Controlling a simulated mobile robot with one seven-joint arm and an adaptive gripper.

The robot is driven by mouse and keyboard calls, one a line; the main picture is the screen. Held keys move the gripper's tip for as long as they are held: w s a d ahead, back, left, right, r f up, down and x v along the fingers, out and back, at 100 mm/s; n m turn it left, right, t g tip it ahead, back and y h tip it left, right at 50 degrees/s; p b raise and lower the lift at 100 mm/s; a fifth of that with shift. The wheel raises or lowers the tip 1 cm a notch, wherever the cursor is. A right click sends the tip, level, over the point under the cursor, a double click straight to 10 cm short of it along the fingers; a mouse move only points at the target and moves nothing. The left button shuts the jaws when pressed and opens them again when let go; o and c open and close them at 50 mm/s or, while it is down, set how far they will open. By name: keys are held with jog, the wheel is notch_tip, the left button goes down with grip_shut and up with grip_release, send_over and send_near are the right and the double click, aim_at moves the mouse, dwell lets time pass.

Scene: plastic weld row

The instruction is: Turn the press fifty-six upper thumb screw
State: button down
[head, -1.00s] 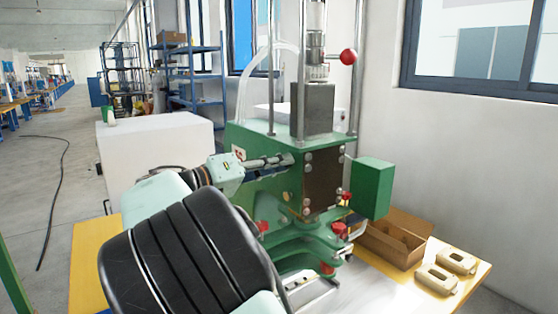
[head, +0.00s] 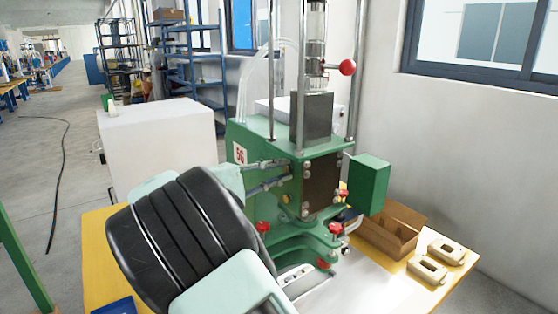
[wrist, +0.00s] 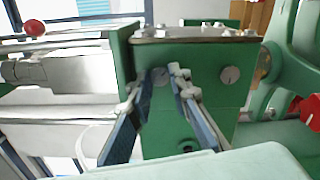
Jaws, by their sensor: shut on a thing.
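The green press (head: 320,150) bears a label that reads 56 (head: 240,154). My gripper (head: 288,171) reaches in from the left, its two fingers at the side of the press head. In the wrist view, my gripper (wrist: 162,78) has one finger on each side of a small round screw head (wrist: 160,76) on the green face. The fingers are shut on this upper thumb screw, which they mostly hide. A second round screw head (wrist: 230,75) sits to its right in the wrist view, outside the fingers.
Red knobs (head: 335,228) sit low on the press, and a red ball lever (head: 348,67) is above. A green box (head: 370,184) juts out at right. A cardboard box (head: 395,236) and pale parts (head: 428,269) lie on the yellow table. A white cabinet (head: 160,150) stands behind.

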jog(key=n+p, duration=0.4)
jog(key=shift+r+n, duration=0.2)
jog(key=shift+n, duration=0.1)
jog(key=n+p, duration=0.3)
jog(key=shift+f, duration=0.2)
jog(key=shift+n+p, duration=0.3)
jog(key=shift+n, duration=0.1)
jog(key=c, duration=1.8)
grip_release()
jog(key=shift+a, duration=0.1)
jog(key=v, duration=1.2)
